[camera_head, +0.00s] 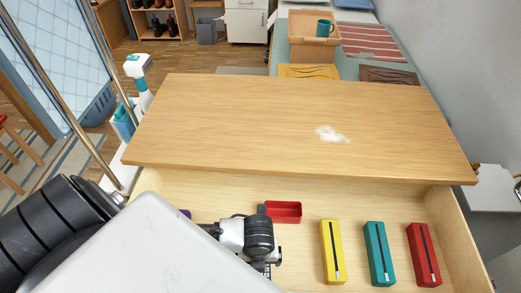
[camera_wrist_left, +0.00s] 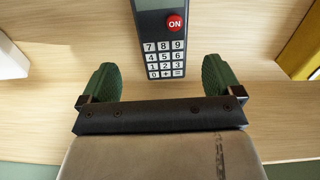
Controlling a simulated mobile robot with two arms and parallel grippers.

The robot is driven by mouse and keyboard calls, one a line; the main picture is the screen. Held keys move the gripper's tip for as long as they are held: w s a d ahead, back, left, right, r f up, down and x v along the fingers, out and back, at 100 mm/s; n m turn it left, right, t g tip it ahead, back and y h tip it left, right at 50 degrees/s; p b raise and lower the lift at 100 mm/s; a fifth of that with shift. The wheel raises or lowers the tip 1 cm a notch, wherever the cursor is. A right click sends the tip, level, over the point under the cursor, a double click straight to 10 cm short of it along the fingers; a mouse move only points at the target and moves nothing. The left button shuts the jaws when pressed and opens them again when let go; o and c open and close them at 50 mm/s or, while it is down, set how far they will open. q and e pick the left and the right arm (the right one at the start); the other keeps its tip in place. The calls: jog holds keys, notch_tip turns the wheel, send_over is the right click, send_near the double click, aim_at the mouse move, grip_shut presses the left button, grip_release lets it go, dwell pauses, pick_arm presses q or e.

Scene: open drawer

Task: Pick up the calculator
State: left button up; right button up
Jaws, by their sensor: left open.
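The calculator (camera_wrist_left: 165,50) is dark grey with a red ON button and white keys. In the left wrist view it lies on the wooden drawer floor, its keypad end reaching toward the gap between my fingers. My left gripper (camera_wrist_left: 160,82) is open, with one green fingertip on each side of that end and clear room on both sides. In the head view my left wrist (camera_head: 257,238) is low over the open drawer, and I cannot make out the calculator there. My right gripper is not in view.
The wooden top (camera_head: 250,120) overhangs the drawer's back and bears a white powdery patch (camera_head: 331,134).

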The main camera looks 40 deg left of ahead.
pick_arm(q)
jog(key=f, duration=0.2)
jog(key=f+b, duration=0.1)
jog(key=w+f, duration=0.1)
jog(key=f, duration=0.1)
jog(key=shift+f, duration=0.35)
jog(key=shift+c, duration=0.2)
jog(key=c, duration=1)
jog(key=shift+r, duration=0.15)
